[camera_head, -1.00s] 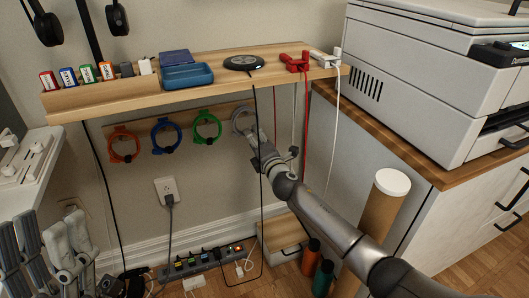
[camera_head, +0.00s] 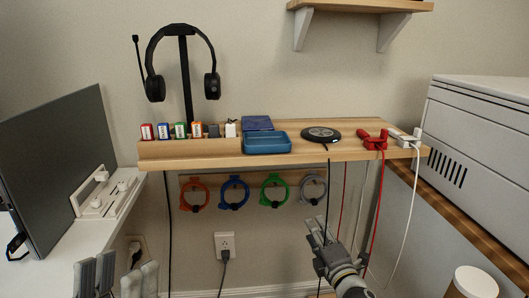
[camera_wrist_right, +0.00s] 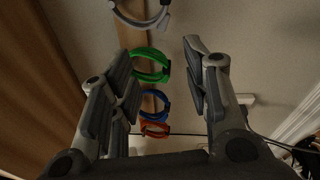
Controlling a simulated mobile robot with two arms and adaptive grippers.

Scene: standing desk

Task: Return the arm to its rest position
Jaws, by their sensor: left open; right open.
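My right gripper (camera_head: 320,232) is below the right end of the wooden shelf, just under the grey cable loop (camera_head: 313,188) on its hook. Its jaws are apart and empty; in the right wrist view the two fingers (camera_wrist_right: 160,85) have a gap between them. My left gripper (camera_head: 117,277) is at the lower left edge of the head view, with fingers apart and nothing between them. The grey loop (camera_wrist_right: 142,12) also shows at the top of the right wrist view, beyond the fingers. The right arm comes in from the bottom.
Red (camera_head: 193,194), blue (camera_head: 234,193) and green (camera_head: 274,190) loops hang on a rail under the shelf (camera_head: 200,151). A black cord, a red cable (camera_head: 380,200) and white cables hang near my right arm. A printer (camera_head: 480,135) stands on the right, a white desk at left.

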